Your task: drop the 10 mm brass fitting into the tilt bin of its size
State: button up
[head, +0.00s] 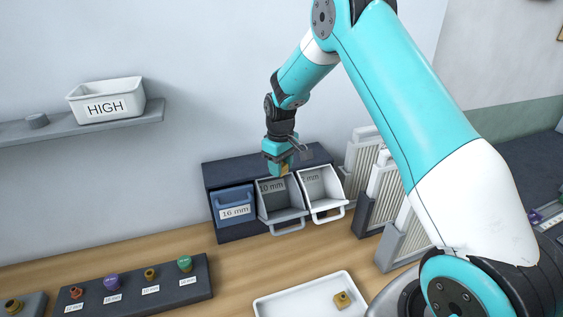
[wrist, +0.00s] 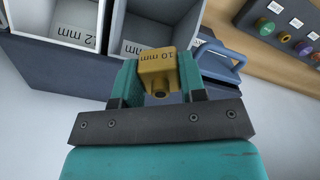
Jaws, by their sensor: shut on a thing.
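My gripper (head: 281,168) is shut on a brass fitting (wrist: 158,72), whose face reads 10 mm in the wrist view. In the head view the fitting (head: 285,169) is a small yellow patch between the fingers. The gripper hangs over the back of the middle tilt bin (head: 283,208), which is grey, tipped open and labelled 10 mm. That bin also shows behind the fitting in the wrist view (wrist: 152,14). To its right a white bin (head: 322,191) is open too, its label partly hidden. The blue 16 mm bin (head: 235,198) on the left is shut.
A white tray (head: 285,303) in front holds another brass fitting (head: 342,299). A dark rack (head: 135,287) with several labelled fittings lies front left. Upright filter panels (head: 385,190) stand close right of the bins. A shelf (head: 70,126) carries a box marked HIGH (head: 105,100).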

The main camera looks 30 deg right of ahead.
notch_tip(320, 180, down, 7)
jog(key=b, duration=0.3)
jog(key=shift+r+b, duration=0.2)
jog(key=shift+b, duration=0.15)
jog(key=shift+d, duration=0.1)
jog(key=o, duration=1.1)
jog(key=shift+o, duration=0.2)
jog(key=shift+r, duration=0.1)
notch_tip(320, 180, up, 17)
jog(key=b, duration=0.5)
jog(key=shift+r, duration=0.15)
